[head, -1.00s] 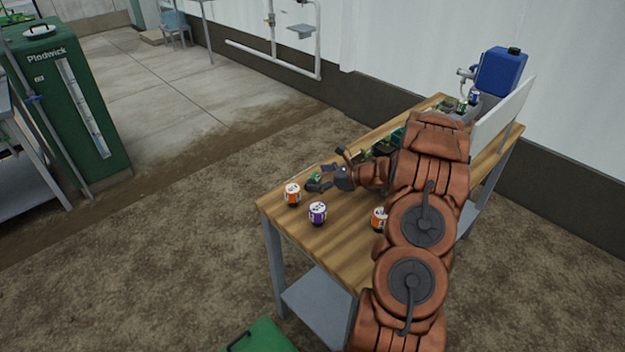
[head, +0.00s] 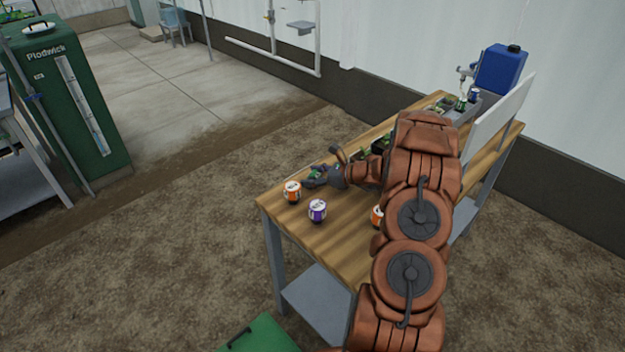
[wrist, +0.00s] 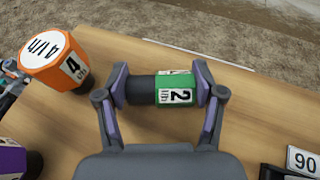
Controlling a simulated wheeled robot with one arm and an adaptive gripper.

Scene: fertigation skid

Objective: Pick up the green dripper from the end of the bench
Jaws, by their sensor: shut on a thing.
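The green dripper (wrist: 176,90) lies on its side between the pads of my gripper (wrist: 161,88) in the wrist view, with a white label reading 2 and a dark end toward the left pad. Both pads touch its ends, so my gripper is shut on it. In the head view my gripper (head: 318,176) is low over the bench (head: 345,240) near its far-left end, and a bit of the green dripper (head: 313,173) shows between the fingers. I cannot tell whether the dripper touches the wood.
An orange dripper (wrist: 62,60) marked 4 stands close left of my gripper. A purple dripper (head: 317,210) stands nearby, and another orange one (head: 377,215) is partly behind my arm. A tile marked 90 (wrist: 303,162) is at lower right in the wrist view. The bench edge is close.

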